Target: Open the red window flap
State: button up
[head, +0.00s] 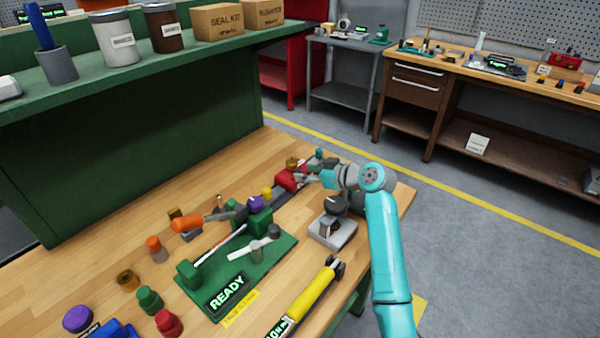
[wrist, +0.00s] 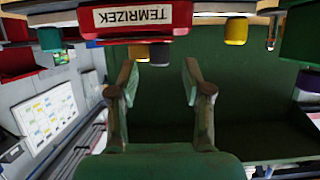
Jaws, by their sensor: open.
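A small red part (head: 288,181) sits near the far right end of the wooden bench, with a brass-coloured piece above it. In the wrist view a red housing (wrist: 165,42) with a white plate reading TEMRIZEK, upside down, shows along the top. I cannot tell the window flap's edges or angle. My gripper (head: 312,177) is right beside the red part in the head view; contact is unclear. In the wrist view my gripper (wrist: 159,82) has its two fingers spread, nothing between them, the red housing beyond their tips.
A grey device (head: 333,230) stands beside my arm. A yellow tool (head: 308,292) lies in front. Several coloured knobs lie at the left.

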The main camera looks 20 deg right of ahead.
aim_at(303, 170)
jog(key=shift+x, duration=1.5)
grip_shut()
